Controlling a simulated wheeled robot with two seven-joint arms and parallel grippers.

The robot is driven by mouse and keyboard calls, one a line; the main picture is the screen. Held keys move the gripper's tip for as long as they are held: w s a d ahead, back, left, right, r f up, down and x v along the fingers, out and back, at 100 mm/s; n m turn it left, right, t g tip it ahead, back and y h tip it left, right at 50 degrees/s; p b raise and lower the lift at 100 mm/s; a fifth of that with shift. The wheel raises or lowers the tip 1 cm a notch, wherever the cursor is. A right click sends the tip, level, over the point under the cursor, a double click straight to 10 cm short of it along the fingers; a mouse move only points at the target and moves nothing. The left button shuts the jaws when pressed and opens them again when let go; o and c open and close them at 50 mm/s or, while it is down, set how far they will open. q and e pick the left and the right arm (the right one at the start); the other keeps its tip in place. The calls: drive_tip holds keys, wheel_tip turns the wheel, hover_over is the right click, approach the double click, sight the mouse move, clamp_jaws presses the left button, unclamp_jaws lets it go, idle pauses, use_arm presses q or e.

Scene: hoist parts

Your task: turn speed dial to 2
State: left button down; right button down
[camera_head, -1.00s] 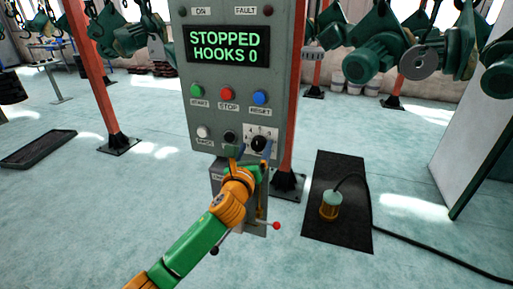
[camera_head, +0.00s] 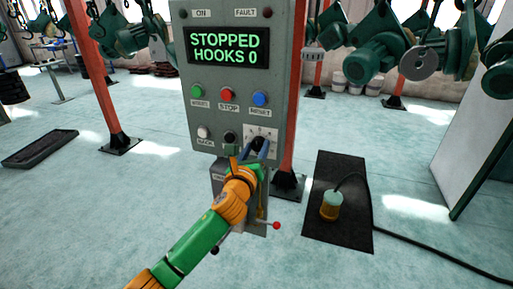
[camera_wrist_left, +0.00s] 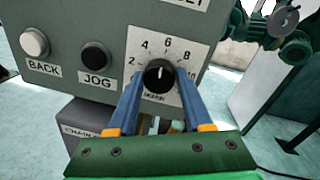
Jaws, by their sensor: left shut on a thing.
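The black speed dial (camera_wrist_left: 159,76) sits on a white scale plate (camera_wrist_left: 158,98) marked 2, 4, 6, 8 and 10. Its white pointer line stands about upright in the left wrist view, between the 4 and the 6. The dial (camera_head: 258,143) is at the panel's lower right in the head view. My left gripper (camera_wrist_left: 160,80) has its blue fingers on either side of the dial and is shut on it. The left gripper (camera_head: 258,148) partly hides the dial in the head view. My right gripper is in neither view.
The grey panel (camera_head: 205,75) has a display reading STOPPED HOOKS 0. The BACK (camera_wrist_left: 34,43) and JOG (camera_wrist_left: 95,57) buttons are left of the dial.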

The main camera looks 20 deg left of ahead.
use_arm(q)
drive_tip(key=n+p, duration=0.1)
drive_tip(key=n, duration=0.1)
drive_tip(key=shift+r+n+p, duration=0.1)
drive_tip(key=shift+n+p, duration=0.3)
drive_tip(key=n+p, duration=0.2)
drive_tip(key=n, duration=0.2)
drive_tip(key=shift+a+g, duration=0.1)
drive_tip(key=shift+g, duration=0.3)
drive_tip(key=n+p, duration=0.1)
drive_tip(key=n, duration=0.3)
drive_tip(key=shift+h, duration=0.4)
drive_tip(key=shift+a+f+n+p, duration=0.15)
drive_tip(key=shift+n+p, duration=0.45)
drive_tip(key=shift+n, duration=1)
drive_tip(key=shift+c, duration=1.6)
unclamp_jaws()
drive_tip(key=shift+s, duration=0.15)
